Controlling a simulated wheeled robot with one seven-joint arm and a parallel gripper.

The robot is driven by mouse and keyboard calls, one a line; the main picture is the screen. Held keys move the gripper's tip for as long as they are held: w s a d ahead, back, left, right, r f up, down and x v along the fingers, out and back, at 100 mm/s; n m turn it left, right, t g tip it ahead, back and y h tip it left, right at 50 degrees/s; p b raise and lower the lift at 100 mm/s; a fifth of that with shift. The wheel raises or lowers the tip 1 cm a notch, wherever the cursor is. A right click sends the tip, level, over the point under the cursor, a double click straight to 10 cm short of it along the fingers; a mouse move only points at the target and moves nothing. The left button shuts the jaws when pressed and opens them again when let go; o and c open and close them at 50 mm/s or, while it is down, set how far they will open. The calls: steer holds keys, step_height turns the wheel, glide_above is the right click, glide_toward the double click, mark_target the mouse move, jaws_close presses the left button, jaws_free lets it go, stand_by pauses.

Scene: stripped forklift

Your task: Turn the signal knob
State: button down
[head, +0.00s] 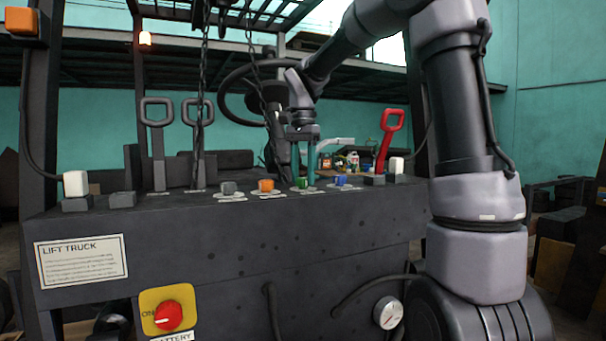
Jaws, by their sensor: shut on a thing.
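A row of small knobs sits along the top of the dark forklift panel: a grey knob (229,188), an orange knob (266,186), a green knob (302,183) and a blue knob (341,181). Each has a pale label plate too small to read, so I cannot tell by text which is the signal knob. My gripper (304,177) points straight down at the green knob, its fingers around it and shut on it. The fingers hide part of the green knob.
A red lever (390,139) and a white button (396,165) stand to the right of my gripper. Two grey levers (157,141) stand at left. A chain (262,90) hangs just left of my gripper, before the steering wheel. A red battery switch (168,315) is on the front.

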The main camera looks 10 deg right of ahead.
mark_target(303, 178)
steer(key=n, duration=0.4)
steer(key=shift+n, duration=2.3)
steer(key=shift+c, duration=1.8)
jaws_free()
step_height(303, 178, up, 11)
steer(key=shift+f, duration=0.1)
